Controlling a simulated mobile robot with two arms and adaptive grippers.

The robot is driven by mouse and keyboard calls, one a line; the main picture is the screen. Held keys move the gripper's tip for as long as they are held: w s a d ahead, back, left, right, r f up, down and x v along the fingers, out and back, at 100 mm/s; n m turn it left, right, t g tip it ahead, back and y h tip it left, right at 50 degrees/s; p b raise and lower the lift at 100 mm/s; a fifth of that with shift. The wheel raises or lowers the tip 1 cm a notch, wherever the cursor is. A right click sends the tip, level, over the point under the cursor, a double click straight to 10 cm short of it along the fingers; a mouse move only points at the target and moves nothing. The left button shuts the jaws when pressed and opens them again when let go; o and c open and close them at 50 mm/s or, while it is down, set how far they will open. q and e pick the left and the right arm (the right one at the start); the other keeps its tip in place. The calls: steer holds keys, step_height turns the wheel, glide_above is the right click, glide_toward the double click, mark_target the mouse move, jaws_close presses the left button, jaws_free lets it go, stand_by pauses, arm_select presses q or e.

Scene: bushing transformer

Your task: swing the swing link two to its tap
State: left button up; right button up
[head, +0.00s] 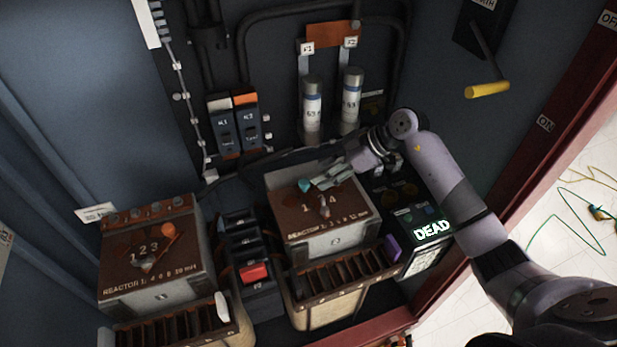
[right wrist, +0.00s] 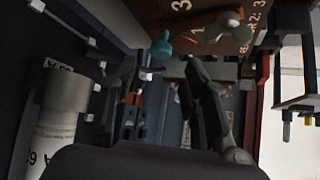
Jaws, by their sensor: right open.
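The link's middle is partly hidden. My left gripper is out of view.
The left reactor box (head: 155,270) carries a link with an orange knob (head: 168,231). A dark slotted holder with a red block (head: 254,272) stands between the boxes. Fuses (head: 312,105) rise behind; a meter reading DEAD (head: 433,230) stands right, under my arm.

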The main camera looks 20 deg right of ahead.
mark_target(305, 182)
steer(key=x, duration=0.6)
steer(key=shift+c, duration=0.2)
jaws_close()
stand_by(0.6)
